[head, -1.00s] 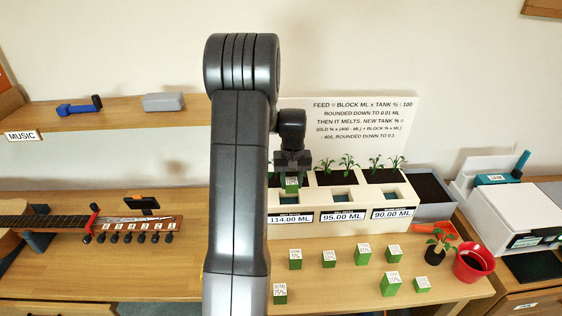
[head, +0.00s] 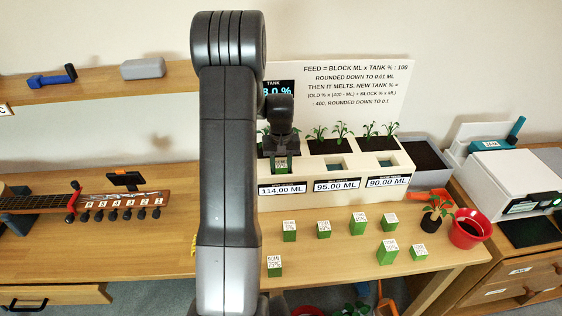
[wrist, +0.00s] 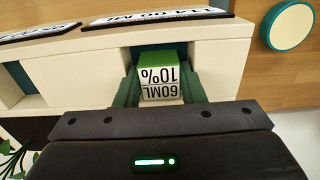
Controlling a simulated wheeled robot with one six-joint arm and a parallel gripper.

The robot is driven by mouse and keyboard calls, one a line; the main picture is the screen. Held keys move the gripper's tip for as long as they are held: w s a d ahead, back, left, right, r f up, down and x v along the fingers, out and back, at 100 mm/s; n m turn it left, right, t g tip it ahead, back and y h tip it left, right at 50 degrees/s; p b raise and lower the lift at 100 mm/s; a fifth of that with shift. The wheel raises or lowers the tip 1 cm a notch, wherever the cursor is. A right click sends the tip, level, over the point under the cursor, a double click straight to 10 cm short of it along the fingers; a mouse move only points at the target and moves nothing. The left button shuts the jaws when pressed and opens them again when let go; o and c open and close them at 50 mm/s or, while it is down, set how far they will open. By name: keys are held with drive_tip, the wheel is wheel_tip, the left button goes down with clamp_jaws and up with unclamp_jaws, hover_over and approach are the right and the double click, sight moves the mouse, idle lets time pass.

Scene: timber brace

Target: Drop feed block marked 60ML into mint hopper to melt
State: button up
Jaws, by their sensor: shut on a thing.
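My gripper (head: 280,150) is shut on a green block with a white label (head: 281,165). In the wrist view the block (wrist: 161,80) reads 60ML and 10%, upside down, between the fingers. The block is at the leftmost hopper opening of the white planter box, above the 114.00 ML plate (head: 282,190). I cannot tell how far into the opening it reaches. The hopper names are too small to read, so I cannot tell which is mint. The other openings, above 95.00 ML (head: 337,184) and 90.00 ML (head: 388,181), are teal inside.
Several other labelled green blocks (head: 358,225) stand on the table in front. A red pot (head: 468,228) and a small potted plant stand to the right. A formula sign (head: 360,85) and a partly hidden tank display (head: 273,92) stand behind the box.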

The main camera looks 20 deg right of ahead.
drive_tip(key=shift+f, duration=0.3)
drive_tip(key=o, duration=1.1)
drive_tip(key=shift+c, duration=0.2)
wheel_tip(320, 180, up, 14)
drive_tip(key=b, duration=0.1)
drive_tip(key=shift+f, duration=0.1)
wheel_tip(320, 180, down, 11)
drive_tip(key=shift+f+p, duration=0.1)
drive_tip(key=shift+p, duration=0.25)
drive_tip(key=shift+s, duration=0.15)
